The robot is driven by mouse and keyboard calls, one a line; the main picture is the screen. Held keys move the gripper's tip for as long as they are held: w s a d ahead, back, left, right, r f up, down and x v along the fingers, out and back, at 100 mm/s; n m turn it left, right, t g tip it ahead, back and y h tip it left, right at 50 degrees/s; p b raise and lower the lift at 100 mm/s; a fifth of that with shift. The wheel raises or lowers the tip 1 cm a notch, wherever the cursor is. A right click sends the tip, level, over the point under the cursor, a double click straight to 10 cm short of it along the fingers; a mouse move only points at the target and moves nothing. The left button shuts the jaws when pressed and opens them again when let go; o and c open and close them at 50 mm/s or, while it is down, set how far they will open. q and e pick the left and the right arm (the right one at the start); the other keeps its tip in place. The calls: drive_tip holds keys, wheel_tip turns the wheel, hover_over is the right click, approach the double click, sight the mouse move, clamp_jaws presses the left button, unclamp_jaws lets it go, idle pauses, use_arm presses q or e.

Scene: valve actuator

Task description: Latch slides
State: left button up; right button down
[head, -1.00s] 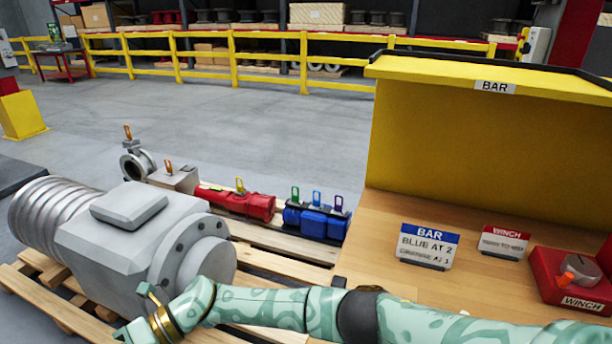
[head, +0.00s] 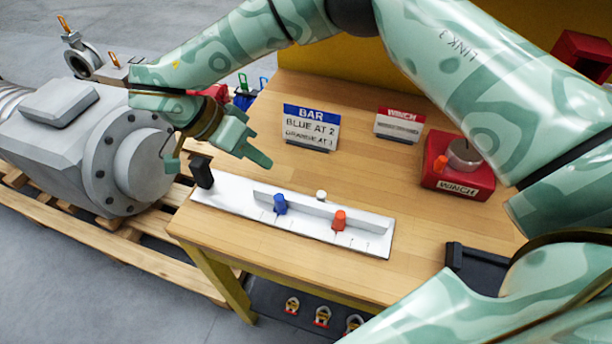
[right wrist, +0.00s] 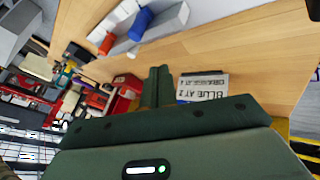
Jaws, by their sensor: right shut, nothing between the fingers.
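A white bar (head: 230,196) with tick marks and a raised rail lies along the front of the wooden table. A blue slide (head: 280,204) sits left of middle on it, and an orange slide (head: 340,220) sits further right. Both show in the right wrist view, blue (right wrist: 140,24) and orange (right wrist: 107,43). The BAR sign (head: 311,128) reads blue at 2; the orange number is too small to be sure of. My right gripper (head: 258,156) is shut and empty above the table, behind the bar's left part, apart from both slides. My left gripper is out of view.
A black block (head: 202,172) stands at the bar's left end and a small white knob (head: 321,195) behind the rail. A WINCH sign (head: 398,124) and red winch box (head: 458,185) stand right. A large grey machine (head: 75,140) stands left of the table.

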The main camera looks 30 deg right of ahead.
sight(320, 192)
drive_tip(key=b+x, duration=0.1)
drive_tip(key=x, duration=0.6)
drive_tip(key=shift+s+d+f, duration=0.15)
drive_tip(key=shift+f, duration=0.15)
drive_tip(key=s, duration=0.1)
drive_tip(key=s+d, duration=0.1)
drive_tip(key=s, duration=0.1)
drive_tip(key=shift+d+r, duration=0.1)
drive_tip(key=shift+d, duration=0.1)
drive_tip(key=shift+s+d, duration=0.15)
drive_tip(key=shift+s, duration=0.1)
drive_tip(key=p, duration=0.1)
drive_tip(key=s+d+p, duration=0.1)
drive_tip(key=shift+s+d+r+p, duration=0.1)
drive_tip(key=shift+r+p, duration=0.2)
drive_tip(key=shift+s+d+f, duration=0.1)
drive_tip(key=shift+s+d, duration=0.05)
drive_tip(key=shift+s, duration=0.05)
drive_tip(key=shift+s+f, duration=0.1)
drive_tip(key=shift+f, duration=0.15)
